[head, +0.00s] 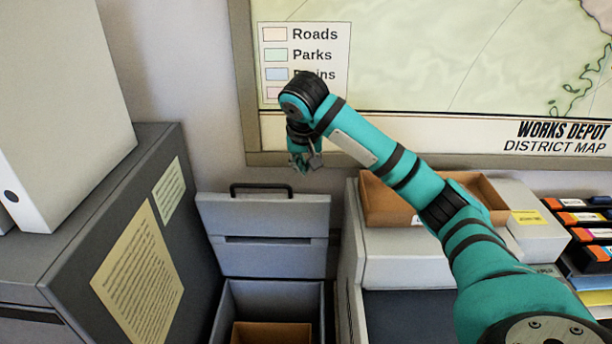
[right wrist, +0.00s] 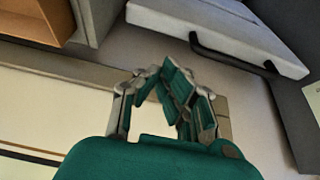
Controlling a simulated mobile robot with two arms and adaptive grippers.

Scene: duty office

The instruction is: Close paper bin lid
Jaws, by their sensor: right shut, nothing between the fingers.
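The paper bin (head: 225,310) is a grey box low in the head view, between a dark cabinet and a lighter unit. Its lid (head: 265,222) stands open, tilted up at the back, with a black handle (head: 261,187) along its top edge. Brown cardboard-coloured material shows inside the bin. My right gripper (head: 304,166) is shut and empty, above and a little right of the lid's handle, apart from it. In the right wrist view my right gripper (right wrist: 178,85) shows below the lid (right wrist: 215,25) and handle (right wrist: 232,55). My left gripper is not in view.
A dark cabinet (head: 130,190) with pinned notes stands left of the bin, with white binders (head: 60,100) on it. On the right are an open brown box (head: 385,200), a white box (head: 535,235) and coloured cartridges. A framed map (head: 450,60) hangs behind.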

